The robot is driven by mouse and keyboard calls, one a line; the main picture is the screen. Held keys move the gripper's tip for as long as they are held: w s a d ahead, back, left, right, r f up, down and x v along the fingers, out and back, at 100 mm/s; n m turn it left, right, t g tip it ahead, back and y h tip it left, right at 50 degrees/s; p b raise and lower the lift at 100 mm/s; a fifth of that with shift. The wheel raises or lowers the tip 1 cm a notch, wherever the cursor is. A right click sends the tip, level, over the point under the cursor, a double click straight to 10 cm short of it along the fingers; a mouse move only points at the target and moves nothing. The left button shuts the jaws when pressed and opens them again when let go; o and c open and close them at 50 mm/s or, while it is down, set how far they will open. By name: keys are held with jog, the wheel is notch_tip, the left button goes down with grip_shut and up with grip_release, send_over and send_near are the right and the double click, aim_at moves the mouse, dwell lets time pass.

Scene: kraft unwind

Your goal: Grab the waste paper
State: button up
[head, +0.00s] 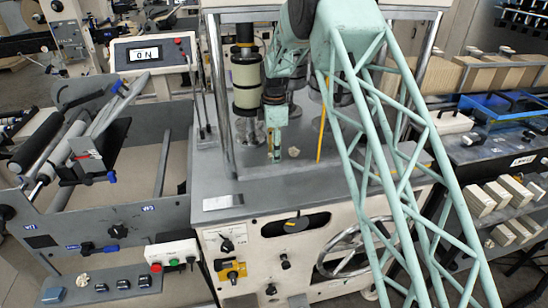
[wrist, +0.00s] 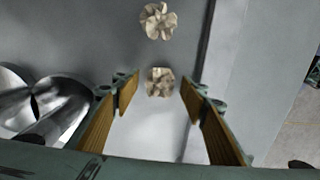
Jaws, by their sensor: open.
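Two crumpled beige paper lumps show in the wrist view. The nearer waste paper (wrist: 160,82) appears between the tips of my gripper (wrist: 160,93), clear of both fingers; its depth relative to the tips is hard to tell. The farther waste paper (wrist: 158,20) lies beyond them on the grey surface. My gripper is open, with wood-coloured finger pads and nothing clamped. In the head view my gripper (head: 275,148) hangs low over the grey machine top (head: 330,185), pointing down. A small pale lump (head: 293,152) shows just right of its fingers.
Shiny metal rounded parts (wrist: 45,100) stand left of my fingers in the wrist view. A vertical roller (head: 246,80) stands left of my arm, and a yellow rod (head: 322,132) stands to the right. Another crumpled lump (head: 82,280) lies on the left control panel. The front machine top is mostly clear.

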dwell(0.6)
jog(key=c, duration=0.7)
